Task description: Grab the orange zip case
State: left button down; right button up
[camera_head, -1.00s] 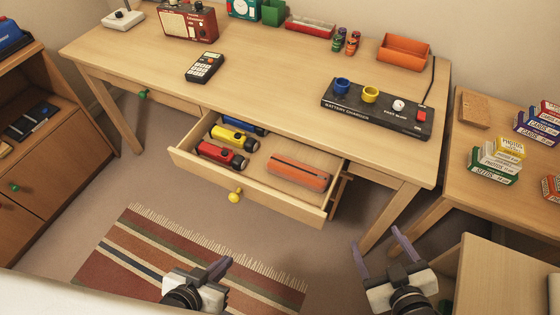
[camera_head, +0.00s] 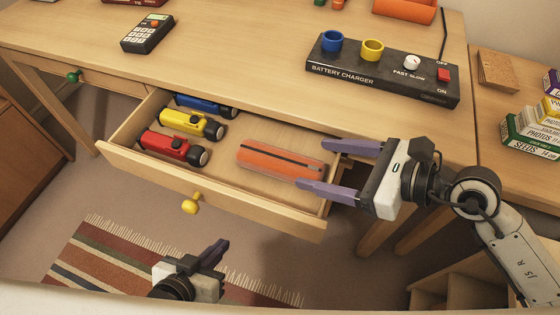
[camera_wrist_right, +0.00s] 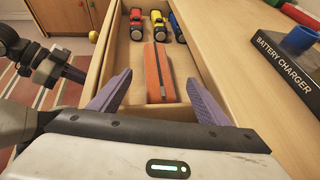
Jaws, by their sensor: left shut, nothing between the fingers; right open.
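The orange zip case (camera_head: 278,161) lies flat in the right part of the open drawer (camera_head: 245,210), with a dark zip line along it. In the right wrist view the case (camera_wrist_right: 158,72) lies ahead, between the two fingers and beyond them. My right gripper (camera_head: 318,167) is open, its purple fingers pointing left at the case's right end. I cannot tell whether the fingers touch it. My left gripper (camera_head: 220,250) is shut and empty, low in front of the drawer above the rug.
Red (camera_head: 172,147), yellow (camera_head: 191,124) and blue (camera_head: 206,105) flashlights lie in the drawer's left part. A battery charger (camera_head: 382,70) stands on the desk above the drawer's right end. The drawer's walls border the case. A calculator (camera_head: 147,33) lies on the desk.

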aim_at(282, 158)
jog(key=b+x, duration=0.1)
jog(key=x, duration=0.7)
jog(key=shift+s, duration=0.15)
jog(key=shift+c, duration=0.3)
jog(key=c, duration=1.1)
